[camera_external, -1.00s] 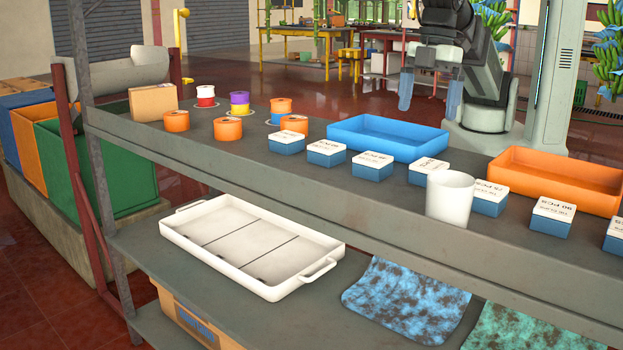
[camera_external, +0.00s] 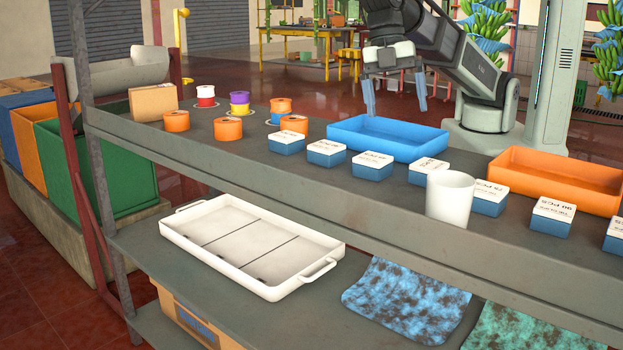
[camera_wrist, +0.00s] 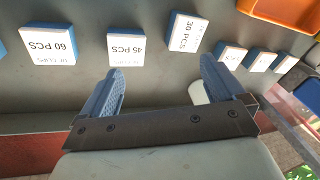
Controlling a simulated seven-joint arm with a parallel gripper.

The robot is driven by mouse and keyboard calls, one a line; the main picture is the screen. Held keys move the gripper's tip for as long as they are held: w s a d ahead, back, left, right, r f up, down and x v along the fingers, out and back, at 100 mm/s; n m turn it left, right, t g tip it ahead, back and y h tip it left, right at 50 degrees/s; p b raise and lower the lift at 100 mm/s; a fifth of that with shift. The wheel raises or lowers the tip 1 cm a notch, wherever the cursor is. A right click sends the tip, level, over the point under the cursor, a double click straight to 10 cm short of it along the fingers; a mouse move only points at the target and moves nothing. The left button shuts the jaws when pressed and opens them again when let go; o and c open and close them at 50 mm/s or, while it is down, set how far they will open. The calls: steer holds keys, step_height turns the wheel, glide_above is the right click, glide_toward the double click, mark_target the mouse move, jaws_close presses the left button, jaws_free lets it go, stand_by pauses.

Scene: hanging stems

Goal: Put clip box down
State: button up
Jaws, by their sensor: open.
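Several clip boxes with blue bases and white lids stand in a row on the shelf top. One clip box (camera_external: 429,171) is turned compared with its neighbours; in the wrist view, a turned box (camera_wrist: 187,33) reads "30 PCS". Beside it there are a "45 PCS" box (camera_wrist: 125,46) and a "60 PCS" box (camera_wrist: 48,44). My gripper (camera_external: 395,100) is open and empty, raised above and behind the blue tray (camera_external: 385,138). Its two blue fingers (camera_wrist: 160,72) are spread apart in the wrist view, with no box between them.
A white cup (camera_external: 449,198) stands in front of the row, near the front edge. An orange tray (camera_external: 553,180) is at the right. Orange spools (camera_external: 228,129) and a cardboard box (camera_external: 153,102) are at the left. A white divided tray (camera_external: 250,245) lies on the lower shelf.

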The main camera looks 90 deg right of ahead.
mark_target(430, 164)
steer(key=shift+s+a+f+n+g+y, duration=0.1)
steer(key=shift+s+a+f+n+g, duration=0.15)
steer(key=shift+s+a+f+n, duration=1.3)
steer(key=shift+s+a+f+n+g+y, duration=0.1)
steer(key=shift+s+f+n+g, duration=0.3)
steer(key=shift+f+n, duration=2.3)
steer(key=shift+s+a+f+n+g+y, duration=0.15)
steer(key=shift+s+a+f+n, duration=0.85)
steer(key=shift+f+n, duration=1.1)
steer(key=shift+s+d+r+n, duration=0.15)
steer(key=shift+r+n, duration=0.3)
steer(key=shift+c, duration=0.4)
steer(key=c, duration=1.1)
steer(key=shift+o, duration=0.2)
steer(key=shift+r, duration=0.15)
